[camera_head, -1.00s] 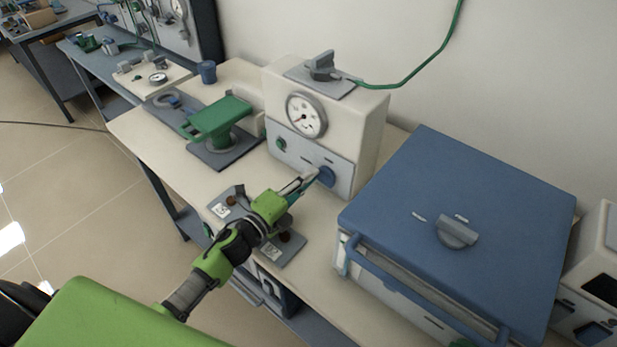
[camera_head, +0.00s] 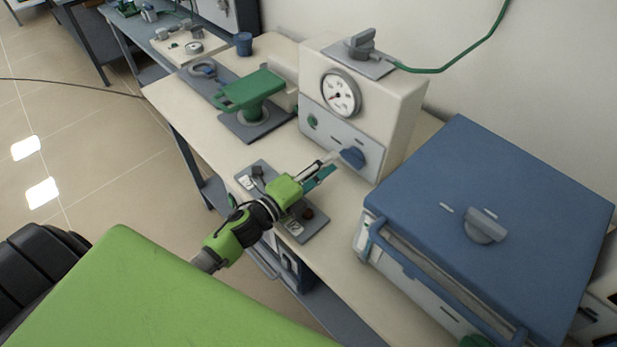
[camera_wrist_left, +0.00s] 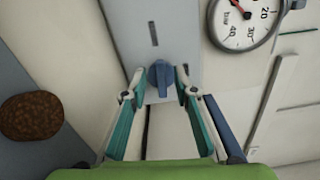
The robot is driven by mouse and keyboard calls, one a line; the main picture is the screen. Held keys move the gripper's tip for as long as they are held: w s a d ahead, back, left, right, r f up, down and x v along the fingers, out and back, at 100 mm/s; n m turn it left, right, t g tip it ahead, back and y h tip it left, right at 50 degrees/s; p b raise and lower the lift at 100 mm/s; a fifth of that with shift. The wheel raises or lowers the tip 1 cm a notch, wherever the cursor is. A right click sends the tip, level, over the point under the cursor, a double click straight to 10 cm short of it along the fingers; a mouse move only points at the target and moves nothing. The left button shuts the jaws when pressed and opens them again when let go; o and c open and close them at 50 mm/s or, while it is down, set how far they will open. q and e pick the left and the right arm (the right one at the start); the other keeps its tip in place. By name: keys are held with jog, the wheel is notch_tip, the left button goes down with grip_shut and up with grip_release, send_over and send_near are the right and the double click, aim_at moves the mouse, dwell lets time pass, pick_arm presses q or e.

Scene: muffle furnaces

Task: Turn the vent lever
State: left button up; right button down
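A blue knob-like lever (camera_head: 353,157) is on the grey front panel of the cream gauge box (camera_head: 385,125); it also shows in the left wrist view (camera_wrist_left: 161,78). A grey lever (camera_head: 362,44) sits on top of the gauge box, and another grey lever (camera_head: 485,226) on the blue furnace lid. I cannot tell which one is called the vent lever. My left gripper (camera_head: 328,168) is open and empty, just short of the blue lever. In the wrist view its fingertips (camera_wrist_left: 158,84) appear either side of that lever. My right gripper is not in view.
The blue-lidded furnace (camera_head: 540,200) stands close on the right. A green press-like device (camera_head: 255,90) is at the left of the bench. A grey plate (camera_head: 312,226) with brown discs lies under my left gripper. A green hose (camera_head: 460,66) runs from the box top.

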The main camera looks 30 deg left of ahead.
pick_arm(q)
jog(key=v, duration=0.8)
jog(key=shift+s+a+r, duration=0.1)
jog(key=shift+s+a, duration=0.05)
jog(key=shift+s, duration=0.2)
